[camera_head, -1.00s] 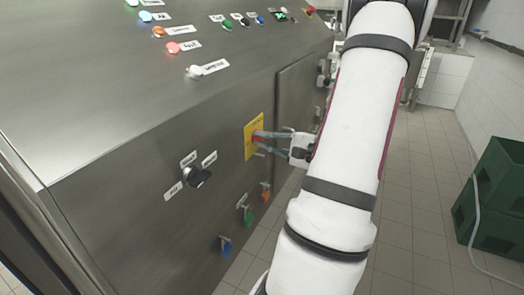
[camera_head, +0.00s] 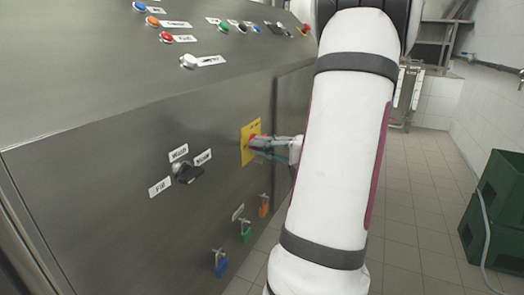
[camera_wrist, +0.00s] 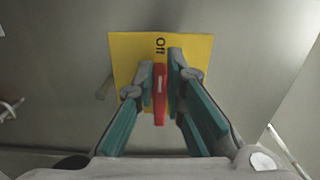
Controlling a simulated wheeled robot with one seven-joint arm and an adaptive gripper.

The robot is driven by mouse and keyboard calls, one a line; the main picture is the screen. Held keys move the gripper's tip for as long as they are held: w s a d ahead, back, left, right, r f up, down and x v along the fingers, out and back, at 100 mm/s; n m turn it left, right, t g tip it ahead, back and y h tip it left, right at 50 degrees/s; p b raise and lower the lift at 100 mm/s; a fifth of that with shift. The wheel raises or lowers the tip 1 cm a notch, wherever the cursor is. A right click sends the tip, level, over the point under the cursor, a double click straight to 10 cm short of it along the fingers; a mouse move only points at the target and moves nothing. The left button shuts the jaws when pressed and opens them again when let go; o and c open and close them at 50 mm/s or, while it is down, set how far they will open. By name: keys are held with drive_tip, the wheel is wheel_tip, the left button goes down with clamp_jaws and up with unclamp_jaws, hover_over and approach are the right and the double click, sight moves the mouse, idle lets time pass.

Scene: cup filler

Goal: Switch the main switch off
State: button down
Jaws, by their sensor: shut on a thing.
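The main switch is a red handle (camera_wrist: 160,110) on a yellow plate (camera_wrist: 124,48) on the steel machine front. The word "Off" shows on the plate, turned sideways, just beyond the far end of the handle in the wrist view. My gripper (camera_wrist: 158,78) is at the plate, its two fingers shut on the red handle from both sides. In the head view the yellow plate (camera_head: 246,156) is at the centre, and my gripper (camera_head: 258,143) reaches it from the right. My fingers hide most of the handle there.
Blue (camera_head: 220,264), green (camera_head: 245,231) and orange (camera_head: 264,206) valves sit below. Buttons line the sloped panel above. Green crates (camera_head: 503,200) stand on the floor at right.

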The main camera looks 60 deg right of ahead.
drive_tip(key=shift+f, duration=0.1)
drive_tip(key=c, duration=1.7)
unclamp_jaws()
drive_tip(key=shift+o, duration=0.2)
drive_tip(key=shift+s, duration=0.15)
drive_tip(key=s, duration=1.1)
drive_tip(key=shift+s+d, duration=0.4)
drive_tip(key=shift+d, duration=0.05)
